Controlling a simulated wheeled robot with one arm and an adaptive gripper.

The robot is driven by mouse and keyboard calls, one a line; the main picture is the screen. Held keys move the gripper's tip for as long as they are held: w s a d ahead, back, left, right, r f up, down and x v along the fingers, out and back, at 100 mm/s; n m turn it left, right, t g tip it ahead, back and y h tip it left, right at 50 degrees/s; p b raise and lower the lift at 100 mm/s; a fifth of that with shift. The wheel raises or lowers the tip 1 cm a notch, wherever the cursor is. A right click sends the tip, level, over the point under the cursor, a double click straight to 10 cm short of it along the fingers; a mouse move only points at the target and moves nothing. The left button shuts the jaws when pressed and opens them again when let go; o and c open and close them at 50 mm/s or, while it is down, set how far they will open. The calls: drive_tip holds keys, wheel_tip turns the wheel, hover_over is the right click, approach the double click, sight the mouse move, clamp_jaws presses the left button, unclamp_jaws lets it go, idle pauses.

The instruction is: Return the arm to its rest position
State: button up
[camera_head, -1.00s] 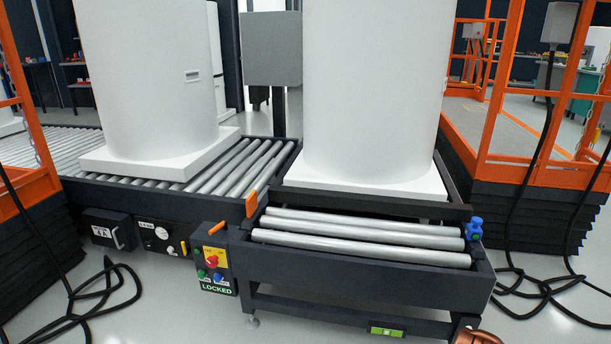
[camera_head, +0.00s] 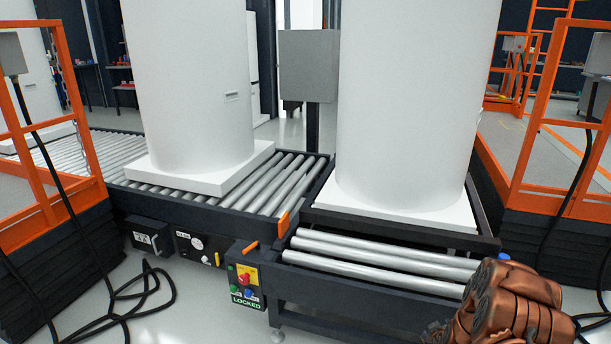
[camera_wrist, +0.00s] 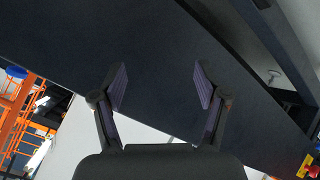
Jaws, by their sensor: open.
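My arm, copper-coloured, shows at the lower right of the head view, in front of the roller table's right end. My gripper (camera_wrist: 160,88) is in the wrist view, its two dark fingers apart with nothing between them. A dark flat surface fills most of the view beyond the fingers; I cannot tell how far off it is. In the head view the fingers are not clearly seen.
White tanks stand on the roller conveyor (camera_head: 95,145) and the roller table (camera_head: 390,312). A control box (camera_head: 243,282) reads LOCKED. Orange-railed platforms (camera_head: 560,205) flank both sides. Black cables (camera_head: 120,300) lie on the left floor.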

drive_tip(key=s+a+r+g+y+p, duration=0.1)
drive_tip(key=s+a+r+g+p, duration=0.2)
drive_tip(key=a+r, duration=0.5)
drive_tip(key=s+a+r+m+y+p, duration=0.1)
drive_tip(key=s+a+r+y+p, duration=0.25)
drive_tip(key=r, duration=0.95)
drive_tip(key=s+a+r+g+h+p, duration=0.1)
drive_tip(key=s+a+r+g+p, duration=0.3)
drive_tip(key=r, duration=0.6)
drive_tip(key=s+a+r+m+g+p, duration=0.1)
drive_tip(key=s+a+r+p, duration=0.2)
drive_tip(key=s+r, duration=0.6)
drive_tip(key=s+a+r+m+g+p, duration=0.1)
drive_tip(key=s+r+p, duration=0.5)
drive_tip(key=s, duration=0.8)
drive_tip(key=s+a+r+g+p, duration=0.2)
drive_tip(key=s+a+r+p, duration=0.2)
drive_tip(key=s+r, duration=0.7)
drive_tip(key=shift+s+a+r+m+g, duration=0.25)
drive_tip(key=shift+a+r+m+g, duration=0.15)
drive_tip(key=shift+r, duration=0.5)
